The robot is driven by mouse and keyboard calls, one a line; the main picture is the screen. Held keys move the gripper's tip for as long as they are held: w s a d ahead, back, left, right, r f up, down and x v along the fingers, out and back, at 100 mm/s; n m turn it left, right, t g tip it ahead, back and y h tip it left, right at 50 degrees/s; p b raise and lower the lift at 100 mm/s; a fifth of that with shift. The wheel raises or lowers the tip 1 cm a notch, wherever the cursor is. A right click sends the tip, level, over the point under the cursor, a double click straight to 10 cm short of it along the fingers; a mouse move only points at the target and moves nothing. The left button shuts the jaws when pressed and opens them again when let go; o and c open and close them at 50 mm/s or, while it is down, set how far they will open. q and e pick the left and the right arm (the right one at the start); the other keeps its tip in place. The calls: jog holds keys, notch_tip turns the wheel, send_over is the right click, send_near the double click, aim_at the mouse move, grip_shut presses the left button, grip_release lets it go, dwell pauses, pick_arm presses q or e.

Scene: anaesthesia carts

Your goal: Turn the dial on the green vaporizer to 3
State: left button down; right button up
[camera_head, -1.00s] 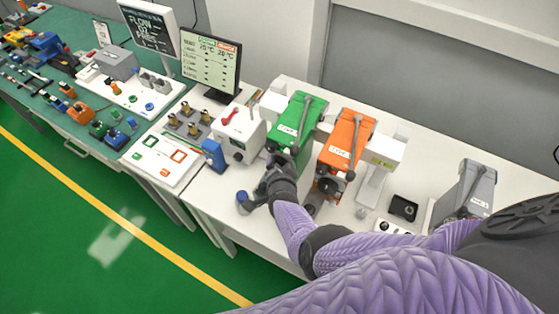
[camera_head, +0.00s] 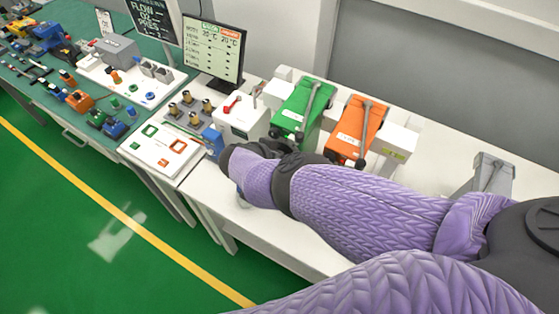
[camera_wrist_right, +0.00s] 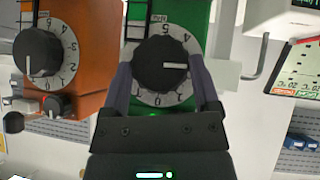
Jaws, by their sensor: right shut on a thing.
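The green vaporizer (camera_head: 303,104) stands upright on the white bench, left of the orange one in the head view. In the right wrist view the green vaporizer (camera_wrist_right: 197,14) shows its black dial (camera_wrist_right: 160,64) on a white numbered scale ring. The dial's white line points to the right in that view; the number there is covered or too small to read. My right gripper (camera_wrist_right: 161,80) is shut on the dial, one finger on each side. In the head view my forearm hides the dial and most of the gripper. My left gripper is not in view.
The orange vaporizer (camera_head: 354,128) stands close beside the green one; its dial (camera_wrist_right: 38,53) shows in the wrist view. A white box with a red lever (camera_head: 243,118) and a monitor (camera_head: 213,54) stand to the left. A grey unit (camera_head: 493,175) is at right.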

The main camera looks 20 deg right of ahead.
jog(key=g+h+b, duration=0.1)
jog(key=b, duration=0.1)
jog(key=shift+w+f+n+b, duration=0.15)
jog(key=shift+f+n+b, duration=0.05)
jog(key=shift+n+b, duration=0.2)
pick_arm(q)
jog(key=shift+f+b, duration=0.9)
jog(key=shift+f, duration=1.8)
pick_arm(e)
jog(key=shift+a+r+n+g+h, duration=0.1)
jog(key=shift+r+n+g+h, duration=0.1)
jog(key=shift+n+g+h, duration=0.15)
jog(key=o, duration=1.1)
jog(key=shift+w, duration=0.1)
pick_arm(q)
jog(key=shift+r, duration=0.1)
